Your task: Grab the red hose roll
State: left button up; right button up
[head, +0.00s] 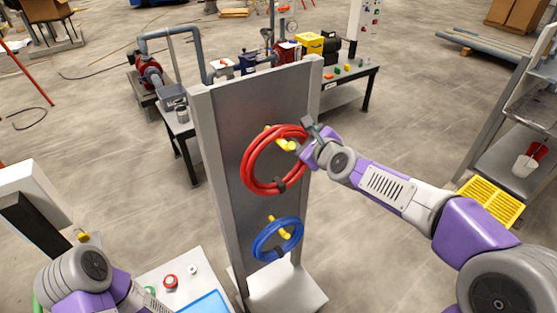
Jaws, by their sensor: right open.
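The red hose roll (247,167) hangs as a coil on the upper yellow peg (285,144) of a grey upright panel (223,125). A dark strap binds the coil at its lower right. My right gripper (308,134) is open at the coil's upper right edge, close to the peg. I cannot tell whether its fingers touch the hose. My left arm is at the lower left, and its gripper is out of view.
A blue hose roll (258,245) hangs on the lower yellow peg. Behind the panel stands a table (350,81) with boxes and small parts. A yellow crate (490,203) lies at the right beside a shelf. A white surface with a red button (170,281) is at lower left.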

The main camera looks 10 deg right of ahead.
jog(key=shift+x, duration=1)
jog(key=shift+d, duration=0.1)
jog(key=shift+s, duration=0.1)
grip_shut()
jog(key=shift+r, duration=0.1)
dwell(0.4)
